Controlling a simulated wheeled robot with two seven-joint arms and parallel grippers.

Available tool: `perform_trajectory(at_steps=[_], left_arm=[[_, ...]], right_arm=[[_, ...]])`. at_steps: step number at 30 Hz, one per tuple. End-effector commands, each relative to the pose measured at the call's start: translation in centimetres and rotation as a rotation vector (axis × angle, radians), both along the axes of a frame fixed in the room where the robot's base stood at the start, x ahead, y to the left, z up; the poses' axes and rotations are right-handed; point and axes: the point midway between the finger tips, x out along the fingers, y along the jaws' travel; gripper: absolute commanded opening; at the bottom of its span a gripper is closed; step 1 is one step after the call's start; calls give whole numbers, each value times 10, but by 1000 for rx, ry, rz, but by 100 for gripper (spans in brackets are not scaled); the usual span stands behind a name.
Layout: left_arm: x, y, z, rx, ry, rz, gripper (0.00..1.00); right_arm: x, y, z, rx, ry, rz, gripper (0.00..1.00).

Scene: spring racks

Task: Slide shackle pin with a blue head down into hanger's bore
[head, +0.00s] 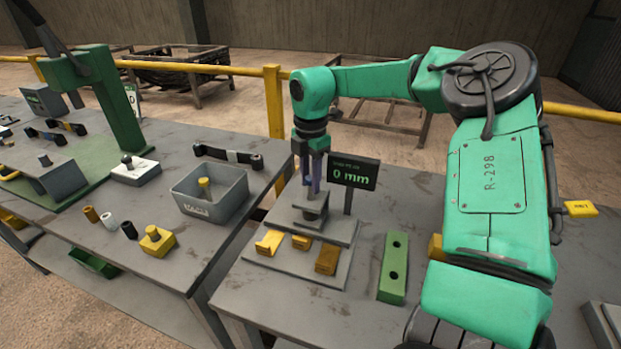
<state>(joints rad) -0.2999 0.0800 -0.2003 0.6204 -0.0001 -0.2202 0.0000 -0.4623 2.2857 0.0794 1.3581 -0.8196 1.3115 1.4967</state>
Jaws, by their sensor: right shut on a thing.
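My right gripper (311,183) points straight down over the grey stepped block (312,205), which looks like the hanger. Its fingers are shut on a slim, blue-violet piece, which looks like the shackle pin; it is small and mostly covered by the fingers. The lower end of the pin and the bore are too small and hidden to tell whether the pin is above the bore or in it. The block stands on a grey base plate (343,232). My left gripper is not in view.
A sign reading "0 mm" (353,173) stands close right of the gripper. Yellow and brown blocks (327,259) lie in front, with a green two-hole bar (394,268) to the right. The left table holds a grey bin (210,207) and a green press (115,105).

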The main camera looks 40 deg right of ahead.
Motion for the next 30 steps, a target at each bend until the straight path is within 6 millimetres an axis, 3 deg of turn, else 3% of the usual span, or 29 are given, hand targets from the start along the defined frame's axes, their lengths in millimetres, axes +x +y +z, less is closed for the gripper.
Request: perform_trajectory(at_steps=[21,22,24,30], left_arm=[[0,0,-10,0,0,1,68],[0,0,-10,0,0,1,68],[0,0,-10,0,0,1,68],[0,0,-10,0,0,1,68]], right_arm=[[0,0,-12,0,0,0,0],[0,0,-12,0,0,0,42],[0,0,-12,0,0,0,68],[0,0,-12,0,0,0,69]])
